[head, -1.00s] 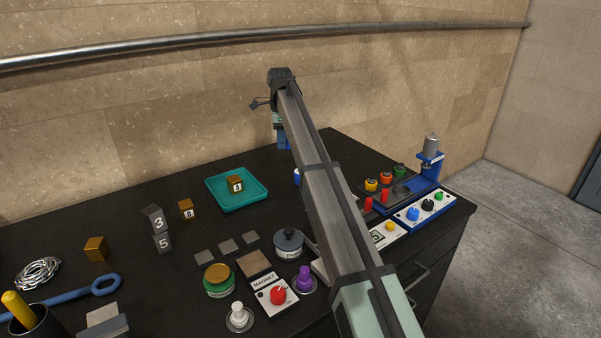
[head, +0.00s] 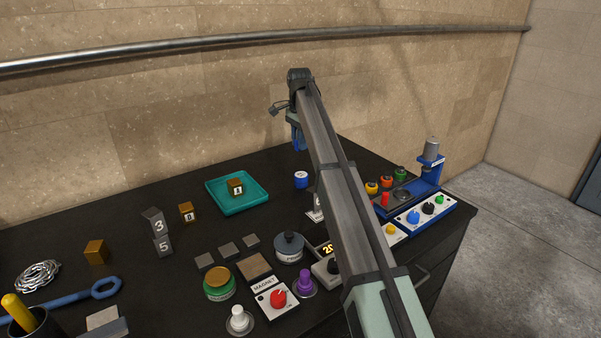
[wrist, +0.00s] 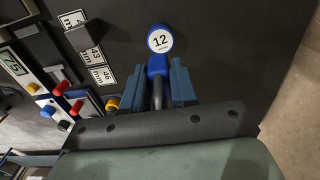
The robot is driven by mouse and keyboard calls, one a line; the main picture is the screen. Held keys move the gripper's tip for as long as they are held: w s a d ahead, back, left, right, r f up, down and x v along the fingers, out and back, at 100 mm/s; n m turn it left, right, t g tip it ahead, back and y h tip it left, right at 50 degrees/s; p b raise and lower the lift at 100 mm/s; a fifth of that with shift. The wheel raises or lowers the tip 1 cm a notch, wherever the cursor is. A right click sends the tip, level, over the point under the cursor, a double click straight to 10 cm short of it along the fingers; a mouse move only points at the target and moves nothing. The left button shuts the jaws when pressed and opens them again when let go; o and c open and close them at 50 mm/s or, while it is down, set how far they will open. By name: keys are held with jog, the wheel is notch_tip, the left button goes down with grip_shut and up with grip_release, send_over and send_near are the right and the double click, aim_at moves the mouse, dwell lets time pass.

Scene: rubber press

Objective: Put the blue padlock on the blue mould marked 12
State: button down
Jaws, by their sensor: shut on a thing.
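In the wrist view my gripper (wrist: 160,88) is shut on the grey shackle of the blue padlock (wrist: 157,65), whose blue body points away from the fingers. The blue mould marked 12 (wrist: 160,40), round with a white top and blue rim, lies just beyond the padlock in that view. Whether the two touch cannot be told there. In the head view the mould (head: 301,180) stands on the black bench, and my gripper (head: 299,138) hangs behind it, higher in the picture. The padlock cannot be made out clearly there.
A teal tray (head: 262,196) with a brass cube stands left of the mould. The blue press (head: 430,168) and a control box (head: 424,213) are at the right. White number plates (wrist: 92,57) lie near the mould in the wrist view. Bench around the mould is mostly clear.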

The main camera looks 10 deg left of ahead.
aim_at(299, 175)
jog(key=shift+f, duration=4.8)
jog(key=shift+f, duration=0.1)
jog(key=c, duration=0.9)
grip_release()
notch_tip(299, 175, up, 12)
jog(key=shift+r, duration=0.1)
